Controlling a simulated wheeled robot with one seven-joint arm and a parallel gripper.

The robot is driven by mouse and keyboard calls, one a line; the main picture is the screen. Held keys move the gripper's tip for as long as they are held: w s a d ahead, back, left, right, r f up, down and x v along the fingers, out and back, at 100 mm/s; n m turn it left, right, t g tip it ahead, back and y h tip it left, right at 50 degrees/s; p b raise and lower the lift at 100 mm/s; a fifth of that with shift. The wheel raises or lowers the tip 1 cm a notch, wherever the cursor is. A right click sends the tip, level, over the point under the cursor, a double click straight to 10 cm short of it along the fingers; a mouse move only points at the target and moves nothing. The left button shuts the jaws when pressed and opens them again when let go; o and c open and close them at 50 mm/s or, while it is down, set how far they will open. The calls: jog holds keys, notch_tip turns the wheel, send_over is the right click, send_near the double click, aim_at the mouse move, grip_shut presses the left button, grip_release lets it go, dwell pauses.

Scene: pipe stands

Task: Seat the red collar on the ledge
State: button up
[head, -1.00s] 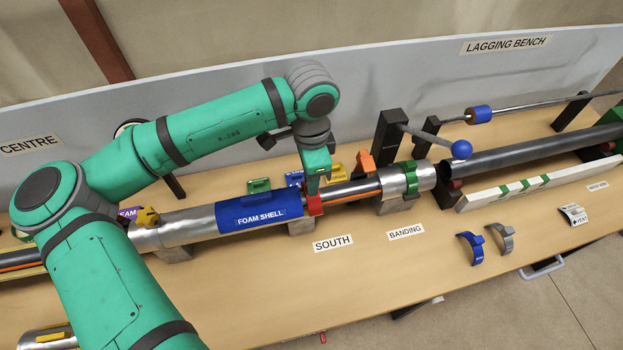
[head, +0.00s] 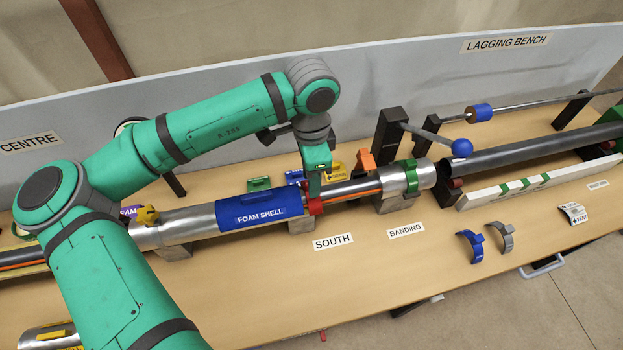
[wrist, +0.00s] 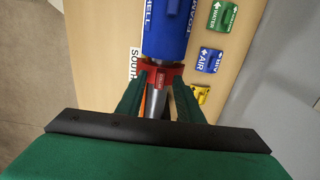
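The red collar (head: 315,206) sits at the pipe, just right of the blue foam shell (head: 259,210). In the wrist view the collar (wrist: 163,72) lies across the pipe against the shell's end. My gripper (head: 315,192) points down onto the collar from above. In the wrist view my gripper's fingertips (wrist: 162,78) are at either side of the collar, with red filling the space between them; it looks shut on the collar. The collar's underside is hidden. I cannot make out which surface is the ledge.
Green, blue and yellow tagged pieces (head: 337,172) lie behind the pipe. An orange piece (head: 365,161) and a black post (head: 390,135) stand to the right. A green band (head: 411,178) is around the silver pipe section. The bench front near the SOUTH label (head: 333,242) is clear.

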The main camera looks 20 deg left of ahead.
notch_tip(320, 180, up, 10)
jog(key=shift+f, duration=0.15)
dwell(0.7)
